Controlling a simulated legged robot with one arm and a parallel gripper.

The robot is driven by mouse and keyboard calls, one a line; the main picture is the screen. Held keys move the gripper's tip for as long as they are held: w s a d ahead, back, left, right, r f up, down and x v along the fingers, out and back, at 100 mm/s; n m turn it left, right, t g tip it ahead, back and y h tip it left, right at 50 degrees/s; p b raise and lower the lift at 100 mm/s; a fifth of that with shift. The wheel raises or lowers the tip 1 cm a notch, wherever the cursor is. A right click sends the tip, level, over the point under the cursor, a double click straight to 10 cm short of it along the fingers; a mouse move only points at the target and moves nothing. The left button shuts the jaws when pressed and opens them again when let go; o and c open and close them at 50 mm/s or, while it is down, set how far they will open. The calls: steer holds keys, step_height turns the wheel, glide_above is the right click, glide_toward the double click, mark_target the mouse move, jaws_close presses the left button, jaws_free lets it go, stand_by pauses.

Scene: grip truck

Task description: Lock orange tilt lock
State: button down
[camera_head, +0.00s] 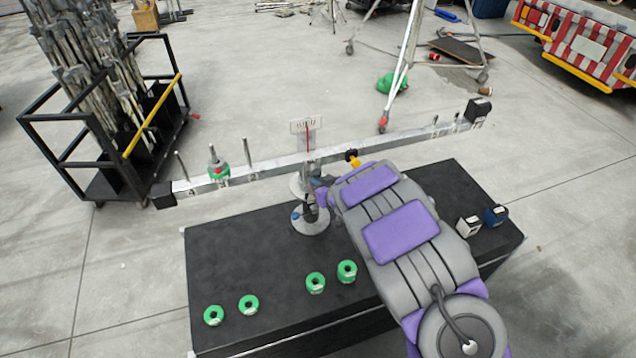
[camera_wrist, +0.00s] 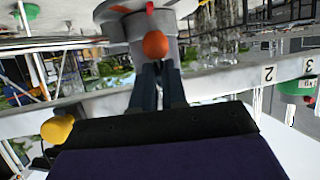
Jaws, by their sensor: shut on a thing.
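The orange tilt lock (camera_wrist: 156,45) shows in the wrist view as a round orange knob on the grey column of the balance scale. My gripper (camera_wrist: 158,68) is shut on it, with the dark fingertips at the knob's lower edge. In the head view my gripper (camera_head: 318,196) is beside the scale's column, and my arm hides the knob. The scale's long beam (camera_head: 272,165) slopes, with its left end lower in the picture. Its round base (camera_head: 311,220) stands on the black table.
A green ring weight (camera_head: 216,171) sits on a left peg of the beam. Several green rings, one of them a ring (camera_head: 213,315) at the left, lie on the black table (camera_head: 255,265). Two small blocks (camera_head: 468,226) (camera_head: 495,215) sit at its right. A yellow knob (camera_head: 355,161) is near the beam.

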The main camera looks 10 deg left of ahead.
steer(key=shift+s+p, duration=0.1)
steer(key=shift+p, duration=0.75)
steer(key=m+p, duration=0.1)
steer(key=p, duration=0.1)
steer(key=m+y+p, duration=0.1)
steer(key=p, duration=0.5)
steer(key=shift+s+a+r+m+g+y, duration=0.2)
steer(key=shift+s+a+m+g+y, duration=0.1)
steer(key=shift+a+m+g, duration=0.1)
steer(key=shift+s+a+r+m+t+y+p, duration=0.3)
steer(key=shift+m+y+p, duration=0.8)
steer(key=shift+m, duration=0.9)
steer(key=shift+s+a+r+m+t+y+p, duration=0.1)
steer(key=shift+a+r+m+t+y+p, duration=0.4)
steer(key=shift+m+p, duration=1.2)
steer(key=shift+s+a+r+m+t+y+p, duration=0.3)
steer(key=shift+m+y+p, duration=0.75)
steer(key=shift+m, duration=1.25)
steer(key=shift+w+f, duration=0.1)
steer(key=shift+f, duration=0.05)
steer(key=c, duration=1.2)
jaws_free()
steer(key=shift+w, duration=0.1)
steer(key=shift+c, duration=0.2)
steer(key=shift+o, duration=0.4)
